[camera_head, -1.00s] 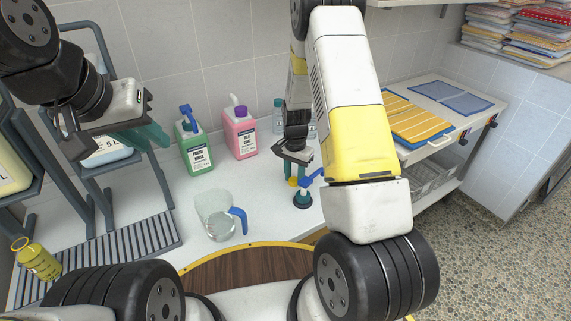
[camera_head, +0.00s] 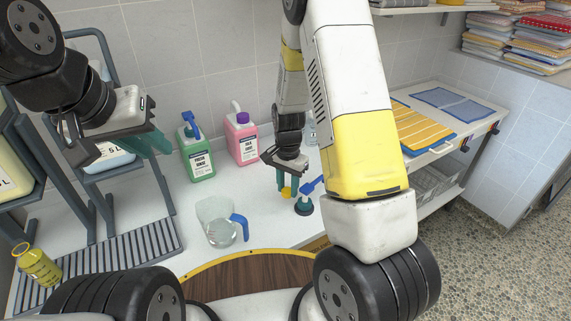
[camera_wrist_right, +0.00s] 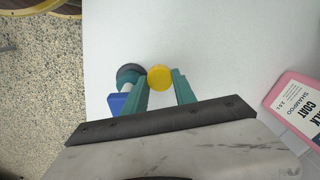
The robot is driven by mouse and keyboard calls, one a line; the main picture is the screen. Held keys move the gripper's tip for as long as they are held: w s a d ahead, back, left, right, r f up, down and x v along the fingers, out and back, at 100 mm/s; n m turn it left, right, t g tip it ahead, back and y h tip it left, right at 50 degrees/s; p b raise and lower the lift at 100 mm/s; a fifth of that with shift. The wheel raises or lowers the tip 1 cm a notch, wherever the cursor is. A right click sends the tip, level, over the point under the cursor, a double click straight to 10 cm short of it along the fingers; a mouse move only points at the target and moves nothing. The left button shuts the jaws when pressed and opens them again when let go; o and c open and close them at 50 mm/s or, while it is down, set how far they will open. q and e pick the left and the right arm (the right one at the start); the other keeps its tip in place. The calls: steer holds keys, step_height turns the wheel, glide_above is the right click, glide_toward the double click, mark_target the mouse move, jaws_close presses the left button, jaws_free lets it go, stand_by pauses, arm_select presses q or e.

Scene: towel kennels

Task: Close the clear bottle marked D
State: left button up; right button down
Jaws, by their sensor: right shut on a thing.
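My right gripper (camera_wrist_right: 162,92) is shut on a round yellow cap (camera_wrist_right: 159,78), held between its teal fingertips. In the head view the cap (camera_head: 286,192) is at the fingertips of my right gripper (camera_head: 284,182), over the white counter. A clear bottle (camera_head: 311,131) stands behind my right arm near the wall, partly hidden; I cannot read its marking. My left gripper (camera_head: 150,140) is raised at the left, away from the cap, with teal fingers; its opening cannot be made out.
A green bottle (camera_head: 197,155) and a pink bottle (camera_head: 241,140) stand by the wall. A clear jug (camera_head: 222,228) and yellow container (camera_head: 38,263) are nearer. Counter between jug and bottles is clear.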

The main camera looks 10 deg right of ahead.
steer(key=s+a, duration=0.1)
steer(key=s, duration=0.1)
steer(key=s+a, duration=0.2)
steer(key=s, duration=0.1)
steer(key=s+a, duration=0.2)
steer(key=shift+s+a+r, duration=0.15)
steer(key=shift+s+r, duration=0.15)
steer(key=shift+r, duration=0.1)
